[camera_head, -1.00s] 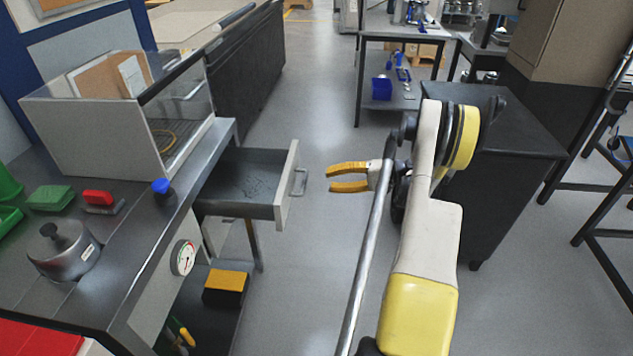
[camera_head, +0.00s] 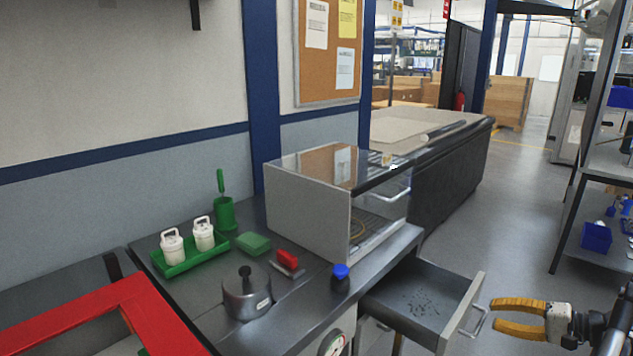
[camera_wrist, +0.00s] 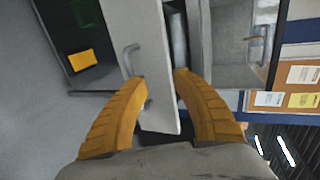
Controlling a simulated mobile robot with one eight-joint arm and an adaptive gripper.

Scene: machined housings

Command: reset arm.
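My gripper (camera_head: 497,318) has two yellow ribbed fingers. In the head view it is at the lower right, just right of the open drawer's handle, with nothing between the fingers. In the wrist view my gripper (camera_wrist: 162,75) shows its fingers spread apart, with the drawer front (camera_wrist: 138,35) and its handle beyond them. The open drawer (camera_head: 430,300) sticks out from under the workbench, and some dark small marks or bits lie on its floor.
The workbench (camera_head: 310,318) carries a glass-fronted case (camera_head: 310,208), a grey lidded pot (camera_head: 246,295), a blue-capped bottle (camera_head: 340,280), a red-handled brush (camera_head: 288,262) and a green tray (camera_head: 178,266) with two white canisters. A red frame (camera_head: 90,310) is at the lower left. Floor behind the drawer is clear.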

